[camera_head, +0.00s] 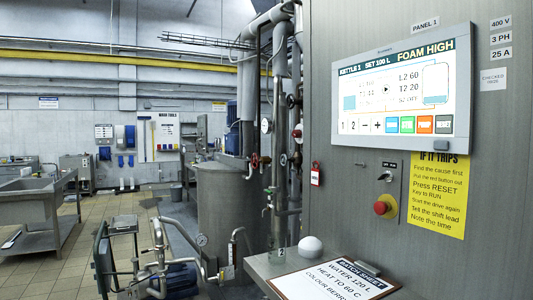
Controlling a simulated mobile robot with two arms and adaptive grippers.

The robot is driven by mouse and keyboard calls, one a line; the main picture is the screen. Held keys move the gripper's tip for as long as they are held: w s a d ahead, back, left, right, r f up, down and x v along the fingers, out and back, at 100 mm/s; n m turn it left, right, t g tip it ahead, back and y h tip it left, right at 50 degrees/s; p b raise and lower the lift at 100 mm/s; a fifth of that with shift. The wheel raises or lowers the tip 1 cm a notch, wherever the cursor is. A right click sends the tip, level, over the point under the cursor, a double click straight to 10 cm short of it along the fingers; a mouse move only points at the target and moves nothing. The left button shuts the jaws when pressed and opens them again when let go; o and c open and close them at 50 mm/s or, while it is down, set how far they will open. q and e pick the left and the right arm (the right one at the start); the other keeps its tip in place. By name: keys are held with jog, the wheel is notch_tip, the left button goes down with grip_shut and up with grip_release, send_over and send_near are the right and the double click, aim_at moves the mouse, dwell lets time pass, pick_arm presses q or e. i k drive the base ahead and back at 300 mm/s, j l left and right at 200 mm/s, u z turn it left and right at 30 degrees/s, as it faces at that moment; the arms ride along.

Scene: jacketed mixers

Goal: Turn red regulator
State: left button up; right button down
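Several red parts show, and I cannot tell which one is the regulator. A red valve handle (255,160) sits on the pipework by the grey jacketed vessel (222,210). A second red fitting (297,133) is on the upright pipe to its right. A round red mushroom knob (381,207) with a yellow surround sticks out of the grey panel cabinet (335,130), below the lit screen (405,90). A small key switch (385,176) is just above the knob. Neither of my grippers is in view.
A yellow notice (438,195) is right of the knob. A ledge holds a clipboard (335,280) and a white dome (311,246) below the panel. A pump with pipes (165,270) stands low at left. Tiled floor (85,260) is open near the steel sink (35,200).

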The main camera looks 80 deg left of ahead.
aim_at(295, 133)
jog(key=k+j+u, duration=0.1)
jog(key=j+u, duration=0.85)
jog(key=i+j+u, duration=0.1)
jog(key=j+u, duration=0.4)
jog(key=i+j, duration=0.15)
jog(key=j, duration=0.3)
jog(key=i+j+u, duration=0.1)
jog(key=j, duration=0.3)
jog(key=i+j, duration=0.2)
jog(key=j, duration=0.25)
jog(key=i+j+u, duration=0.1)
jog(key=j, duration=0.3)
jog(key=i+j, duration=0.2)
jog(key=j, duration=0.2)
jog(key=i+j, duration=0.15)
jog(key=j, duration=0.25)
jog(key=i+j+u, duration=0.1)
jog(key=j, duration=0.35)
jog(key=i, duration=0.1)
